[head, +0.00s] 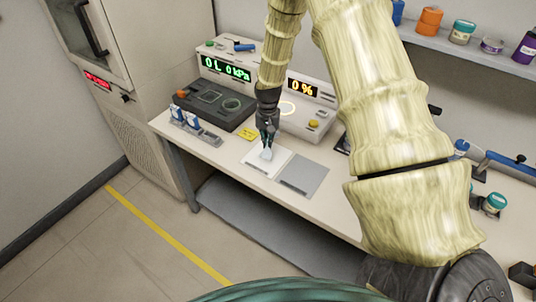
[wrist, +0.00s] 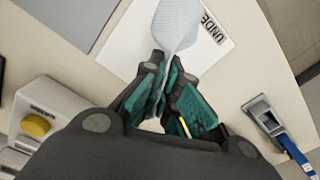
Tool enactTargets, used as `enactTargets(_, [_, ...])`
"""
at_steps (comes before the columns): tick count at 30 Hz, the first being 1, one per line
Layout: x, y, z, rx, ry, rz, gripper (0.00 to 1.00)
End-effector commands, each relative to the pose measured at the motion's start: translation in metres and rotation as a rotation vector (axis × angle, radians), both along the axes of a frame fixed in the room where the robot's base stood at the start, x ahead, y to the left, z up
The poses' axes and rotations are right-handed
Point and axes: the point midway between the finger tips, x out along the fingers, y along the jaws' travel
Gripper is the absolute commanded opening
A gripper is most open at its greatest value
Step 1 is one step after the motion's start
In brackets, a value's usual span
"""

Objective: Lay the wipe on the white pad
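The wipe (head: 267,153) is a pale, limp sheet hanging down from my gripper (head: 267,140). In the wrist view the wipe (wrist: 178,24) is light blue-white and runs in between the green-padded fingertips (wrist: 170,72), which are closed on it. The white pad (head: 279,157) lies flat on the bench directly below. In the wrist view the white pad (wrist: 130,42) shows partly behind the wipe, with dark lettering near one edge. The wipe's lower end is over the pad; I cannot tell whether it touches it.
A grey pad (head: 305,175) lies right of the white pad. Behind are a device with a green display (head: 225,69) and one reading 0 % (head: 302,88).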

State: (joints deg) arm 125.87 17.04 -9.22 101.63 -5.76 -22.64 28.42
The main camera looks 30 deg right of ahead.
Motion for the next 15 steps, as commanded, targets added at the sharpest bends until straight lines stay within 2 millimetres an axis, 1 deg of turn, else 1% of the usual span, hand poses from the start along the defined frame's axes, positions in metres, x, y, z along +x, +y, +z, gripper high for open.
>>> enactTargets(10, [-0.0003,-0.0002,-0.0024,0.0,0.0,-0.001,0.0])
enactTargets(12, [-0.0004,-0.0002,-0.0024,0.0,0.0,-0.001,0.16])
enactTargets(14, [-0.0004,-0.0002,-0.0023,0.0,0.0,-0.001,0.27])
enactTargets(15, [-0.0004,-0.0002,-0.0023,0.0,0.0,0.0,0.34])
